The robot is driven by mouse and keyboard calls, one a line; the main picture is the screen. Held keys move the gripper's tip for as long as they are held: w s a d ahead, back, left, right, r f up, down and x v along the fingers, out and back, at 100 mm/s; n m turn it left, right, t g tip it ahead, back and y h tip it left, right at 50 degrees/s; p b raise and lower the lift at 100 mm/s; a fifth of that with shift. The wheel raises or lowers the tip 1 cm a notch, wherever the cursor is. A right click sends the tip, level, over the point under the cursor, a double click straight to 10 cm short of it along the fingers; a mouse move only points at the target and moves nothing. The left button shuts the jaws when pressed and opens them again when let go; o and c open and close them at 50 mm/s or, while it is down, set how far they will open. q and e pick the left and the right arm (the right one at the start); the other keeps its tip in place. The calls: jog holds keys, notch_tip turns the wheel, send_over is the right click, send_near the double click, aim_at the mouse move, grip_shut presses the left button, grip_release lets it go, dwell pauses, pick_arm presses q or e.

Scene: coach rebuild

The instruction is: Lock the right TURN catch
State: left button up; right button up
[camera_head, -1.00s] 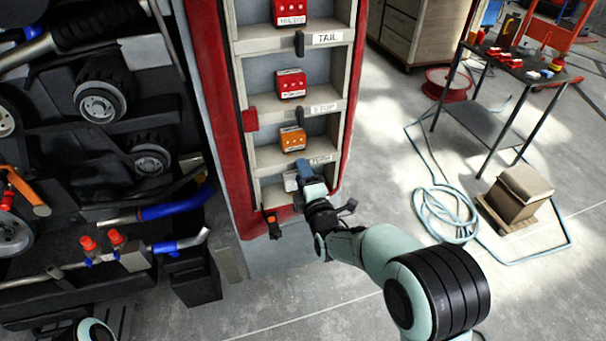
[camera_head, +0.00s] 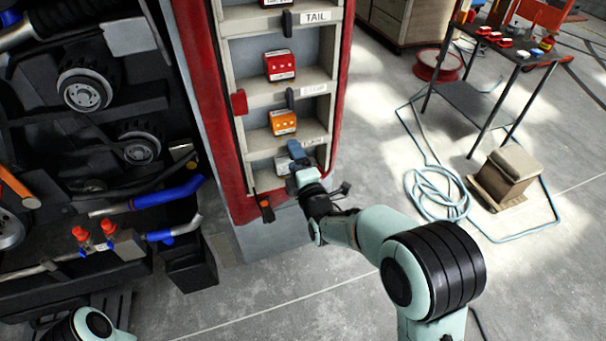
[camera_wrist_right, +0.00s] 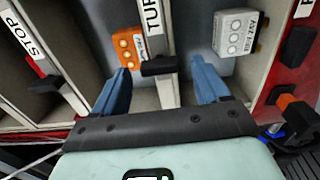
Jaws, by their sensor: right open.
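The orange TURN lamp (camera_head: 282,122) sits in its compartment of the upright rack; it also shows in the right wrist view (camera_wrist_right: 127,47). The TURN label (camera_wrist_right: 154,15) is on the divider between it and a white lamp (camera_wrist_right: 238,32). The black TURN catch (camera_wrist_right: 160,67) lies crosswise over that divider just below the label. My right gripper (camera_wrist_right: 163,78) is open, its blue fingers on either side of the catch with visible gaps. In the head view the right gripper (camera_head: 297,158) is at the TURN divider and hides the catch. My left gripper is out of view.
STOP (camera_wrist_right: 25,37) and TAIL (camera_head: 317,16) dividers carry similar black catches. A red-framed edge (camera_head: 215,150) borders the rack. An orange-and-black latch (camera_head: 266,208) is below left. Dark machinery (camera_head: 85,90) fills the left. Open floor lies right, with a coiled hose (camera_head: 435,195).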

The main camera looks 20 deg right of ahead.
jog(key=s, duration=1.2)
jog(key=shift+s+d, duration=0.2)
jog(key=shift+s, duration=0.2)
